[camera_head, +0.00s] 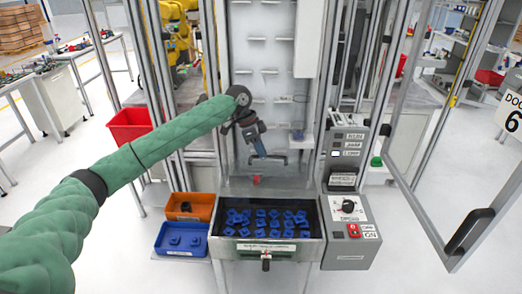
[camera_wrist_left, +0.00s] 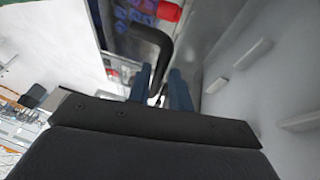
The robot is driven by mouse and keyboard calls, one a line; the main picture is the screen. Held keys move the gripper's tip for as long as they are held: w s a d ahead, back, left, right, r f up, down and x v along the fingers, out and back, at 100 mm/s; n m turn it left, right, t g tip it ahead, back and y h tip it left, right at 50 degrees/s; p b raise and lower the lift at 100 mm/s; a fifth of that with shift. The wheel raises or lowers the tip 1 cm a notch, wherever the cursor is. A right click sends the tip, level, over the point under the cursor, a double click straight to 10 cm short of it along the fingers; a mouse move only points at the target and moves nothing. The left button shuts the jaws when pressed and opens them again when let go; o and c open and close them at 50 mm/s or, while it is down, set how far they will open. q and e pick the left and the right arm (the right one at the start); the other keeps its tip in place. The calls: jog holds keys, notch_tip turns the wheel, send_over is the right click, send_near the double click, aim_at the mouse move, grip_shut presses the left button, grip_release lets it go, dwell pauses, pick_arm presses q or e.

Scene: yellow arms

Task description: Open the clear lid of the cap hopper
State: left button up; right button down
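The cap hopper is a metal bin (camera_head: 224,246) with blue caps (camera_head: 267,222) in its dark well. A dark bar handle (camera_head: 276,158) shows above and behind the caps; the clear lid's pane is hard to make out, but the handle stands well above the bin. My left gripper (camera_head: 258,148), on the green-sleeved arm, points down at this handle. In the left wrist view the curved black handle (camera_wrist_left: 163,45) runs between the two blue fingers (camera_wrist_left: 160,90), which look closed on it. My right gripper is not in view.
A control box (camera_head: 349,210) with knob and buttons stands right of the hopper. An orange bin (camera_head: 190,208) and a blue bin (camera_head: 181,238) sit at left. An open framed door (camera_head: 470,225) stands at right. A small red piece (camera_head: 256,180) lies behind the caps.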

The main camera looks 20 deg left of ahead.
pick_arm(q)
grip_shut()
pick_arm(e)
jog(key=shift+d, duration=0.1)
